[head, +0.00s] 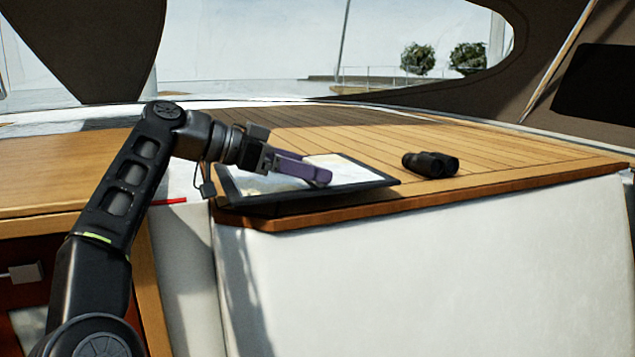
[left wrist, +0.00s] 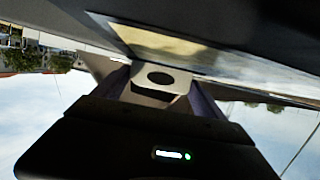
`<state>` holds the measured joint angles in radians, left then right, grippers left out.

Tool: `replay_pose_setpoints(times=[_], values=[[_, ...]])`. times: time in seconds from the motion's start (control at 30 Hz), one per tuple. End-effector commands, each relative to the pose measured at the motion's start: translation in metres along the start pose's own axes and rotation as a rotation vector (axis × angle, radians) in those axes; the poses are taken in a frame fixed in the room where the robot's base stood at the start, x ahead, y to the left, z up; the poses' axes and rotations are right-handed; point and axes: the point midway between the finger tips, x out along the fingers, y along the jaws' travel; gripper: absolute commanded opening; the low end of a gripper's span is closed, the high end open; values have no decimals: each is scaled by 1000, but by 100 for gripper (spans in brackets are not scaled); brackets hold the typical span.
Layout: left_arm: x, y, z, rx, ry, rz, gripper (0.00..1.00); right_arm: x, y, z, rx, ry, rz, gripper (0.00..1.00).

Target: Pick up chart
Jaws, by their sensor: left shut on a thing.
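The chart (head: 347,171) is a flat pale sheet in a dark frame. In the head view it is at the left front corner of the wooden deck top, tilted, with its near edge at the wood's front edge. My left gripper (head: 322,176), with purple fingers, reaches in from the left and is shut on the chart. Its fingers cover part of the chart's face. In the left wrist view the chart (left wrist: 165,45) fills the top, close to the fingers. I cannot tell whether the chart's underside touches the wood. My right gripper is not in view.
Black binoculars (head: 431,164) lie on the wooden top (head: 520,165), just right of the chart. A small red object (head: 169,201) lies left of the chart. A white panel (head: 430,275) drops below the wood's front edge. The top's right part is clear.

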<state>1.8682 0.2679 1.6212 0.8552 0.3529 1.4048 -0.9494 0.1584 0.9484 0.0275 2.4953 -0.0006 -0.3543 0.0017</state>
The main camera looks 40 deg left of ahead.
Motion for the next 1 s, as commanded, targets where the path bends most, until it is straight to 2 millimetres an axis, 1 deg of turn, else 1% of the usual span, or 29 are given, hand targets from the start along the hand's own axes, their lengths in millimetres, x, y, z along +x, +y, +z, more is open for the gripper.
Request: replay_pose_setpoints(times=[0.07, 0.3, 0.5, 0.6, 0.73, 1.0], values=[[-7, 7, 5, -1, -3, -5, 29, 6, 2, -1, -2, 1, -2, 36], [-29, 28, 12, -4, 2, 3, 29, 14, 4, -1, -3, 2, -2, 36], [-47, 47, 16, -1, 3, 7, 29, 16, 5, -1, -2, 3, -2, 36], [-53, 53, 18, -1, 2, 7, 29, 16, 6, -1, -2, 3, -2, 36], [-57, 57, 18, 0, 2, 3, 29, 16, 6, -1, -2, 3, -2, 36], [-58, 59, 19, 2, 0, 1, 29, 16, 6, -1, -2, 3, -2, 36]])
